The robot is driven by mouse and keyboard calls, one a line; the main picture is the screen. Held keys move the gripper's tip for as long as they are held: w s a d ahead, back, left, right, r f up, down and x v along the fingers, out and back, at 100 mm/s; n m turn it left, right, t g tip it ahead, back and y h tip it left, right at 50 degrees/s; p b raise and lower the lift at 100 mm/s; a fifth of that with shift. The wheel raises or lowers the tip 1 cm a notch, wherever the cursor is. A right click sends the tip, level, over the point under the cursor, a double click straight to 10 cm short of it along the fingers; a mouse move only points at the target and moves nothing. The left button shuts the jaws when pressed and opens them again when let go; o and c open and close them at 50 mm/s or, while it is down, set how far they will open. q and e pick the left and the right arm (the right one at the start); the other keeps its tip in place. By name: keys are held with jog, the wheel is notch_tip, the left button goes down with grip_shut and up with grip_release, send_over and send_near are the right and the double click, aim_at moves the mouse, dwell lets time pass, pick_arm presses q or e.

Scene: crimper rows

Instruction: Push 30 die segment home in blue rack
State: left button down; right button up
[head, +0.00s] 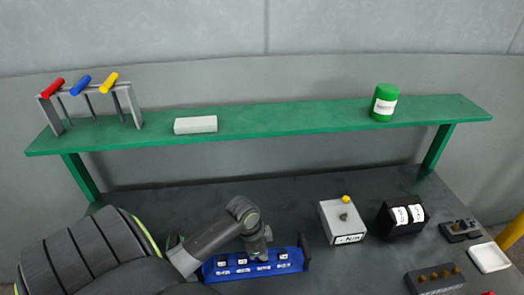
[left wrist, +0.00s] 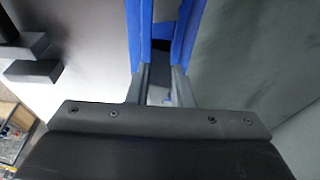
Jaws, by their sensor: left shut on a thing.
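The blue rack (head: 292,265) stands low in the head view, with several white-labelled slots along its front. Dark die segments show at its top edge, one near the left end (head: 222,261) and one near the right (head: 283,252). I cannot read which is 30. My left gripper (head: 262,252) is over the rack, right of its middle, and hides that slot. In the left wrist view its fingers (left wrist: 159,88) are shut on a dark die segment (left wrist: 158,96), mostly hidden, between blue rack walls (left wrist: 186,35). How deep it sits cannot be told. My right gripper is not in view.
A grey box with a yellow knob (head: 343,222) and a black holder with white rolls (head: 402,218) stand right of the rack. Farther right are a dark block (head: 435,278) and a white tray (head: 489,257). A green shelf (head: 270,122) spans the back.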

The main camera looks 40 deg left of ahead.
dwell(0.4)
pick_arm(q)
jog(key=shift+r, duration=0.1)
jog(key=shift+p, duration=0.4)
jog(key=shift+p, duration=0.35)
jog(key=shift+f+b, duration=0.65)
jog(key=shift+f, duration=0.7)
jog(key=c, duration=1.2)
grip_release()
jog(key=shift+r, duration=0.1)
